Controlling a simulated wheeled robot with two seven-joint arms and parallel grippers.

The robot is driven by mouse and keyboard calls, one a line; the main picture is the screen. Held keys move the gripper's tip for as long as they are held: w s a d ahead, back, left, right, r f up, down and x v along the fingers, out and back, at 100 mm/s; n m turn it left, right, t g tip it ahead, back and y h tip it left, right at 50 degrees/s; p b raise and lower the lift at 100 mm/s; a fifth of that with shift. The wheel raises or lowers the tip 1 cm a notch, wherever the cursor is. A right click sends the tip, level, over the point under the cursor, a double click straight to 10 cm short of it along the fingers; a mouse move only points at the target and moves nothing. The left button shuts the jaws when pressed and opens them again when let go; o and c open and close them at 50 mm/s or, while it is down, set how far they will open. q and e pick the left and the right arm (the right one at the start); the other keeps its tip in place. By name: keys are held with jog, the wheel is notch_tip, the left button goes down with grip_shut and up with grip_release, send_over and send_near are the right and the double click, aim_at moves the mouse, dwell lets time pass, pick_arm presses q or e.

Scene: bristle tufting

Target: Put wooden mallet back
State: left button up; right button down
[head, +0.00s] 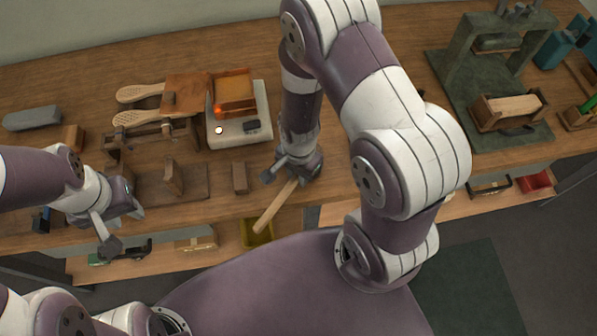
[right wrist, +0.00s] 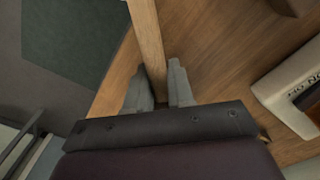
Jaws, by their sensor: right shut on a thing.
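The wooden mallet (head: 273,208) shows as a pale wooden handle that slants from my right gripper down to the table's front edge. My right gripper (head: 291,175) is shut on this handle, just above or at the table top. In the right wrist view the handle (right wrist: 147,40) runs up between the two fingers (right wrist: 162,88). The mallet's head is hidden in both views; I cannot tell where it lies. My left gripper (head: 122,230) is open and empty, over the table's front edge at the left.
A white device with an orange-lit box (head: 237,132) stands left of my right gripper. Wooden brushes (head: 140,117), a wooden fixture (head: 165,185) and a small block (head: 239,178) lie further left. A green press (head: 490,95) stands at the right. A yellow bin (head: 256,236) sits on the lower shelf.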

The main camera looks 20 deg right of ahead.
jog(key=c, duration=1)
grip_release()
jog(key=shift+f, duration=0.15)
jog(key=r+n, duration=0.4)
jog(key=r, duration=0.2)
jog(key=s+d+r+n+t+p, duration=0.1)
jog(key=r+n, duration=0.3)
jog(key=r, duration=0.1)
jog(key=r+n, duration=0.4)
jog(key=r, duration=0.2)
jog(key=shift+s+d+r, duration=0.3)
jog(key=shift+s+r, duration=0.05)
